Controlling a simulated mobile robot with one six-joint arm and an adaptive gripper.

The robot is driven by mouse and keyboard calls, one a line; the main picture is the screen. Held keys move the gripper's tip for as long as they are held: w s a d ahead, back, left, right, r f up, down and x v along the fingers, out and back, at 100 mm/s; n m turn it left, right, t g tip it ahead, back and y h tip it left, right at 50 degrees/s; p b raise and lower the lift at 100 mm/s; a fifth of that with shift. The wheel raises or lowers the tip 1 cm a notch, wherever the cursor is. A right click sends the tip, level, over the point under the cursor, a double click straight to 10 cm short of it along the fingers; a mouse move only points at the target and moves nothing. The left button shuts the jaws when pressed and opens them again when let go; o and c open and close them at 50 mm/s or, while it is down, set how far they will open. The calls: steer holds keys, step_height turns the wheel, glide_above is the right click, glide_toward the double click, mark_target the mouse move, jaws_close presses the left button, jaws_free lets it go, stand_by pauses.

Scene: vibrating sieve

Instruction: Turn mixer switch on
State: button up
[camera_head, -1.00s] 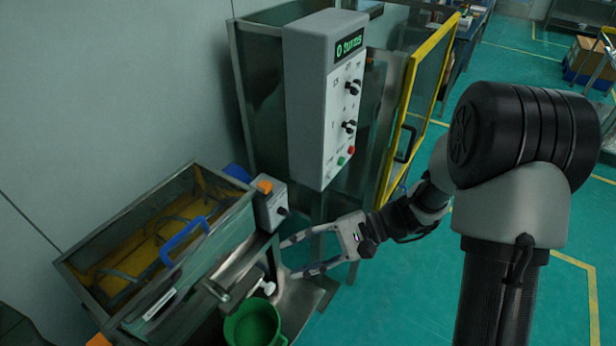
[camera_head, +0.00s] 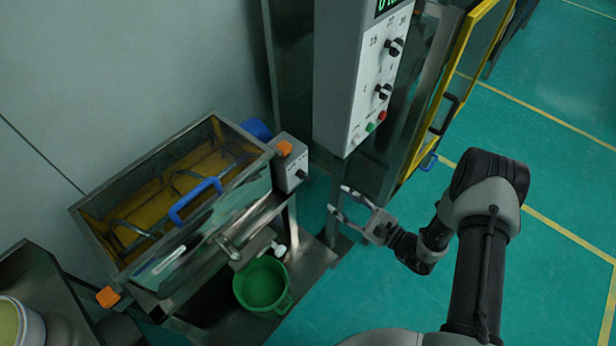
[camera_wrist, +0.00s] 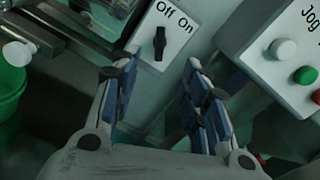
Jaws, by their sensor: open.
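The mixer (camera_head: 200,245) is a metal trough with a yellow inside and bent metal stirring bars. My gripper (camera_head: 340,201) is open and empty, right of and below the switch box. In the wrist view my gripper (camera_wrist: 161,62) has its fingertips either side of the knob's line, apart from it.
A tall control cabinet (camera_head: 338,80) with knobs and red and green buttons stands behind my gripper; its lower panel (camera_wrist: 285,60) shows at right in the wrist view. A green bucket (camera_head: 262,285) is below the trough. A yellow-framed door (camera_head: 445,90) stands right. Green floor right is open.

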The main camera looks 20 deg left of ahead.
mark_target(307, 179)
steer(key=b+x, duration=0.2)
steer(key=x, duration=1.1)
steer(key=shift+w+a, duration=0.15)
steer(key=shift+a, duration=0.1)
jaws_close()
